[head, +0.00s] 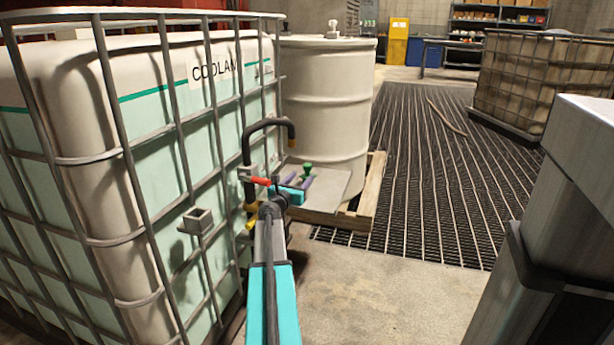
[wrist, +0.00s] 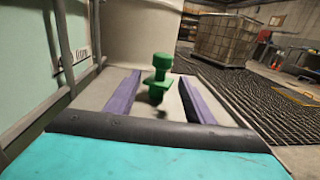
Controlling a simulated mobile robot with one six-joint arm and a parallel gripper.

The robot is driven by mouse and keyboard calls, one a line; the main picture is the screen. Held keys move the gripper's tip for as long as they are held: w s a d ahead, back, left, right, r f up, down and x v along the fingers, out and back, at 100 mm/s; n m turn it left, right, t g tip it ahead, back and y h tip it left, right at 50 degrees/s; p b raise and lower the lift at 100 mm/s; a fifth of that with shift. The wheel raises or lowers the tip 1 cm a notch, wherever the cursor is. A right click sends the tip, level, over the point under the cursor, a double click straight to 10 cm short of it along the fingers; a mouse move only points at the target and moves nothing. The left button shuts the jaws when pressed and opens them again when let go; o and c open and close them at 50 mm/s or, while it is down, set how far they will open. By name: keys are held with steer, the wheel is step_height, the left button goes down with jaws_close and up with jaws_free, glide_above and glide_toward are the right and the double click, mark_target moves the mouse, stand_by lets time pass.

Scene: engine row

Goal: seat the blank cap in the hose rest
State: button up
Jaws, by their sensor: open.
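The green blank cap (head: 308,169) has a knobbed top and a square flange. It stands upright over a pale grey plate (head: 333,186) beside the white drum. In the wrist view the cap (wrist: 159,78) appears between the two purple fingers of my gripper (wrist: 158,76), with a gap on each side. My gripper (head: 299,181) is open and holds nothing. I cannot tell how far the fingers are above the plate. A small grey square open-topped holder (head: 197,220) on the tank cage looks like the hose rest; it appears empty.
The caged coolant tank (head: 150,110) stands close on the left. A dark bent hose (head: 250,140) and a red-handled valve (head: 262,181) are near my gripper. The white drum (head: 325,100) stands on a wooden pallet (head: 372,185).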

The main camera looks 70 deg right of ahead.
mark_target(306, 172)
steer(key=shift+d, duration=0.1)
steer(key=shift+s+d+f+b, duration=0.1)
steer(key=shift+d+f+b, duration=0.05)
steer(key=shift+d+b, duration=1.05)
steer(key=shift+d+r, duration=0.2)
steer(key=shift+d, duration=1.1)
steer(key=c, duration=1.2)
steer(key=shift+r, duration=0.15)
